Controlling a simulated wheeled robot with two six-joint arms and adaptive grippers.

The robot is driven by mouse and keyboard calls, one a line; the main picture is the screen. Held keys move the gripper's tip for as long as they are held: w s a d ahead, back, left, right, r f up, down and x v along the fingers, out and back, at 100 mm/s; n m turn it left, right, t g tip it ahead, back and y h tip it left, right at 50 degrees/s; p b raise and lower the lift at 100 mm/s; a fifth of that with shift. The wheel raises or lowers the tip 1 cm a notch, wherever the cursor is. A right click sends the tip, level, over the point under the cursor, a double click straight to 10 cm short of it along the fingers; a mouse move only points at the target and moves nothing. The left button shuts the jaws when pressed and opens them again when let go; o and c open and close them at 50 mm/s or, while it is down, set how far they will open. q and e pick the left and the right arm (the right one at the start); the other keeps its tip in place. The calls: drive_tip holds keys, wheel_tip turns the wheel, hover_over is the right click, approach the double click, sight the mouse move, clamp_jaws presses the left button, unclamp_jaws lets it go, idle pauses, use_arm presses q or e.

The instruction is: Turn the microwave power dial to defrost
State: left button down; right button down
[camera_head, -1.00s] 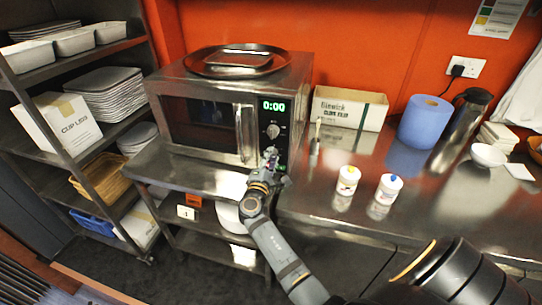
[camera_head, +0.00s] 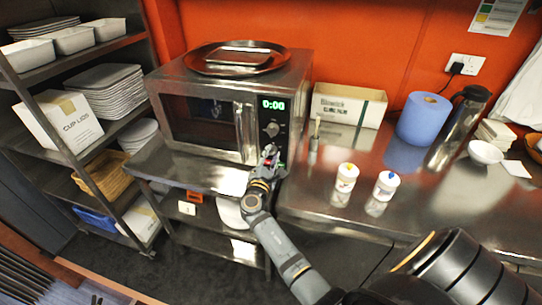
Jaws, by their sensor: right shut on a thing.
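The steel microwave (camera_head: 205,118) stands on the counter with its door shut and a green 0:00 display (camera_head: 272,104). A round dial (camera_head: 271,129) shows on its control panel, below the display. My right gripper (camera_head: 270,151) is at the lower part of the panel, just below that dial. It is shut on a dial there, which its fingers mostly hide, so I cannot read that dial's setting. Small red and green spots show beside the fingers. My left gripper is not in view.
A round tray (camera_head: 196,63) lies on the microwave. Right of it are a cardboard box (camera_head: 348,107), a blue roll (camera_head: 424,120), a flask (camera_head: 459,115) and two white bottles (camera_head: 346,178). A shelf rack with dishes (camera_head: 103,92) stands at left. Counter space at front right is clear.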

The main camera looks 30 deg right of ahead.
drive_tip(key=c, duration=1)
unclamp_jaws()
drive_tip(key=shift+c, duration=0.2)
